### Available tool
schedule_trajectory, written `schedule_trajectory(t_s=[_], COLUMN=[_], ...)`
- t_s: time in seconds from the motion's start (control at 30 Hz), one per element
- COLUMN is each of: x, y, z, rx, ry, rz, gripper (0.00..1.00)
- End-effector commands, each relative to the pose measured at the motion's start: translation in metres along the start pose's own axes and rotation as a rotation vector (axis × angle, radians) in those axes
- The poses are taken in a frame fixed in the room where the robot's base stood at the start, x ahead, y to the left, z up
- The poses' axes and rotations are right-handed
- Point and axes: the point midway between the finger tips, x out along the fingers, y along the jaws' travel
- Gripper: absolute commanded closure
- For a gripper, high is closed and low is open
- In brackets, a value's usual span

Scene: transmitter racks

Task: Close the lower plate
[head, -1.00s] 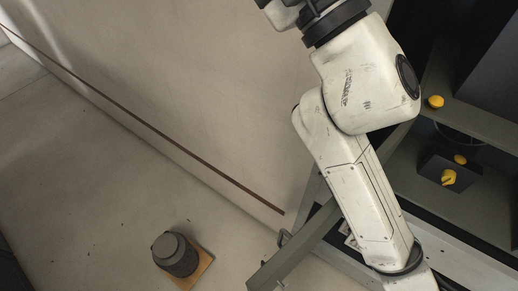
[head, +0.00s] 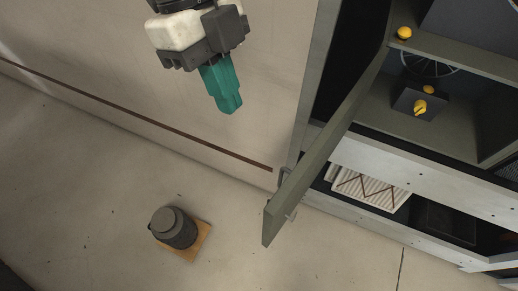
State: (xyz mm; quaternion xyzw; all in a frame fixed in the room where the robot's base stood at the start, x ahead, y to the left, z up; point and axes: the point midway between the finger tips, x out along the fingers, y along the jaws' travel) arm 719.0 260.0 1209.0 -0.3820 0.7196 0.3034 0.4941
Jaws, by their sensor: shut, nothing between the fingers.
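The plate (head: 325,150) is a grey-green panel on the rack, seen nearly edge-on from above. It stands swung open, out from the rack's left side toward the bottom of the picture. A small metal handle (head: 284,180) shows near its outer end. My gripper (head: 229,104) has teal fingers, shut and empty. It is up and to the left of the plate, in front of the pale wall, and does not touch the plate.
The open rack (head: 440,170) at right has shelves, yellow knobs (head: 420,106) and a ribbed white part (head: 370,188) low down. A dark grey canister (head: 173,228) stands on a wooden board (head: 205,240) on the floor. Floor between canister and plate is clear.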

Motion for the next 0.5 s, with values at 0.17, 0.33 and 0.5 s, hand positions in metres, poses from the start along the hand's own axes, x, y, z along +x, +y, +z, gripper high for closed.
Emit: schedule_trajectory(t_s=[0.17,0.33,0.5], x=[-0.001,0.02,0.052], y=[-0.015,-0.015,-0.016], z=[-0.011,-0.013,-0.015], rx=[0.038,0.036,0.033], ry=[0.049,0.051,0.05], rz=[-0.055,-0.051,-0.049], gripper=[1.0,1.0,1.0])
